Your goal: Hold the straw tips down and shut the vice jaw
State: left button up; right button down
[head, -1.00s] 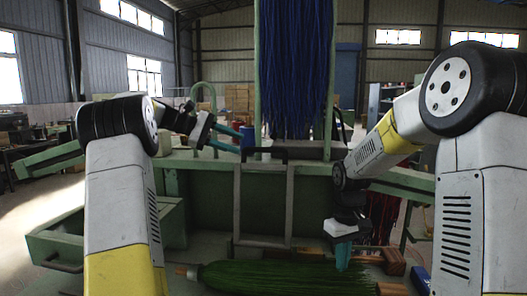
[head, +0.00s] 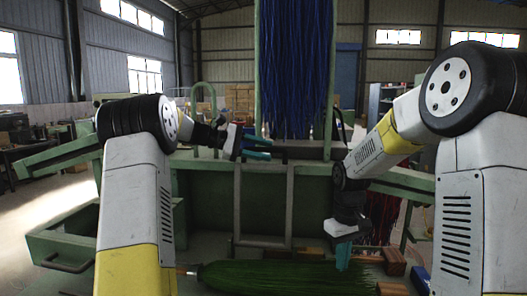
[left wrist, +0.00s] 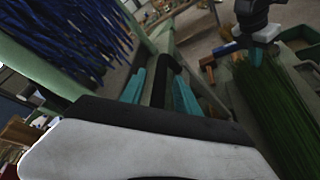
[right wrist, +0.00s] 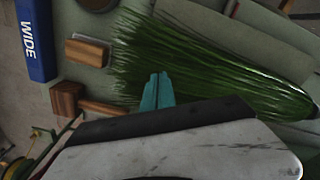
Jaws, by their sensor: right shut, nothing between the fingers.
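A green straw bundle (head: 290,276) lies flat on the green bench, its loose tips (right wrist: 135,58) spread in the right wrist view. My right gripper (head: 343,268) points down at the tips end; its teal fingers (right wrist: 157,82) are shut with nothing between. I cannot tell whether they press the straw. My left gripper (head: 268,149) is open at the top of a grey frame with a black handle bar, probably the vice jaw's handle. In the left wrist view the black bar (left wrist: 163,80) lies between the spread fingers; contact is unclear.
Blue straw (head: 295,70) hangs just behind my left gripper. Wooden blocks (right wrist: 83,50) and a blue box (right wrist: 35,35) marked "WIDE" lie beyond the straw tips. A green drawer (head: 70,250) projects at the left.

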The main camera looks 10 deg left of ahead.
pick_arm(q)
jog(key=shift+d, duration=0.1)
grip_shut()
dwell(1.4)
